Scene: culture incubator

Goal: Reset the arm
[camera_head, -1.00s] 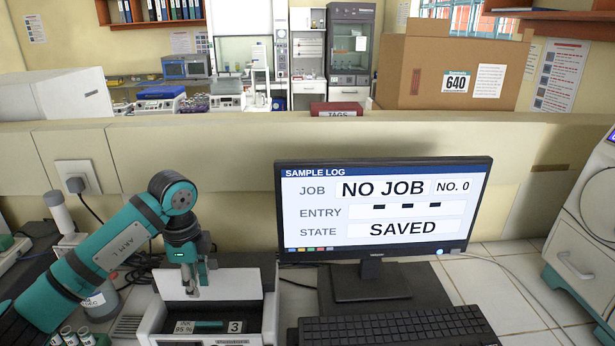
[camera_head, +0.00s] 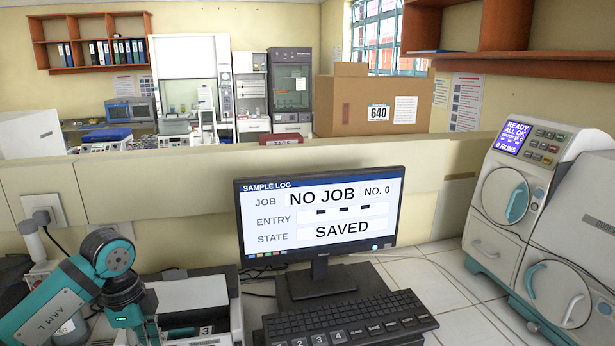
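My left arm (camera_head: 70,290), teal and grey and marked ARM L, comes in from the lower left and bends down at its elbow. Its gripper (camera_head: 153,335) points down at the bottom edge, over the left part of an open white box (camera_head: 196,294) with a label 3. The lower picture edge cuts off the fingertips, so I cannot tell whether they are open or hold anything. My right arm and gripper are out of view.
A monitor (camera_head: 320,217) reads NO JOB, SAVED. A keyboard (camera_head: 345,320) lies before it. White machines with round doors (camera_head: 505,196) stand at the right. A low wall (camera_head: 150,185) runs behind. Tiled bench (camera_head: 430,290) between monitor and machines is clear.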

